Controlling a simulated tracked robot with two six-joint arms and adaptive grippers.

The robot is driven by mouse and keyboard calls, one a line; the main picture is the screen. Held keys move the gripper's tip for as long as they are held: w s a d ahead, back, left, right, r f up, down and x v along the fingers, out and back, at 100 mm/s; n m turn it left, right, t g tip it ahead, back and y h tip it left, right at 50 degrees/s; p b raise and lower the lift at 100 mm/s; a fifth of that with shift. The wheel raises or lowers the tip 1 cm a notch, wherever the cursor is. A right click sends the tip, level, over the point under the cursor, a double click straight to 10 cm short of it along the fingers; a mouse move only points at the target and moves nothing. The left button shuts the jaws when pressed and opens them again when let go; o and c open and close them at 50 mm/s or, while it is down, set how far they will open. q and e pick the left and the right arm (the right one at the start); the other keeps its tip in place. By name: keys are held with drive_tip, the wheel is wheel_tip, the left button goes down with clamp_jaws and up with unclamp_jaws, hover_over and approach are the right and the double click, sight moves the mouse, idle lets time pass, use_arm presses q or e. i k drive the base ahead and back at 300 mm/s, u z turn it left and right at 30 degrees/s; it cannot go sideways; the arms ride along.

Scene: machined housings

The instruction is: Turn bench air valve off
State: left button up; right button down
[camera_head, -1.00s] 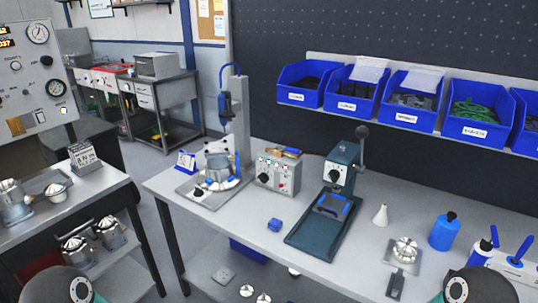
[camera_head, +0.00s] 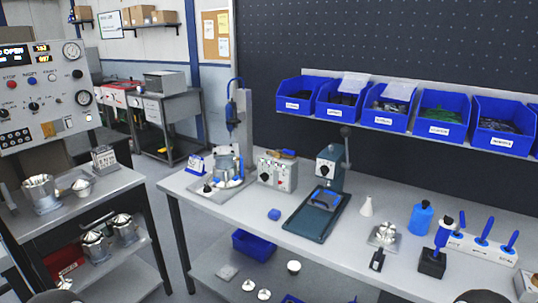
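No part is plainly recognisable as the bench air valve. A small grey control box (camera_head: 277,172) with knobs and coloured buttons stands on the bench (camera_head: 235,207), between a drill-like stand (camera_head: 240,125) and a green press (camera_head: 326,185). A grey panel (camera_head: 42,95) with gauges, knobs, a lit display and coloured buttons stands at the left. I cannot tell the position of any knob. Neither gripper shows; only rounded dark parts of my arms reach the bottom edge at left and right.
Blue bins (camera_head: 438,118) hang on a rail above the bench. A blue bottle (camera_head: 421,218), a white cone (camera_head: 367,206) and blue-handled tools (camera_head: 483,233) stand at right. A side table (camera_head: 100,200) with metal housings is at left. Floor shows between the two.

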sight(287, 150)
drive_tip(key=z, duration=0.2)
drive_tip(key=i, duration=0.9)
drive_tip(key=u, duration=2)
drive_tip(key=i, duration=0.15)
drive_tip(key=z, duration=3.2)
drive_tip(key=k, duration=0.9)
drive_tip(key=i, duration=0.5)
drive_tip(key=u, duration=0.05)
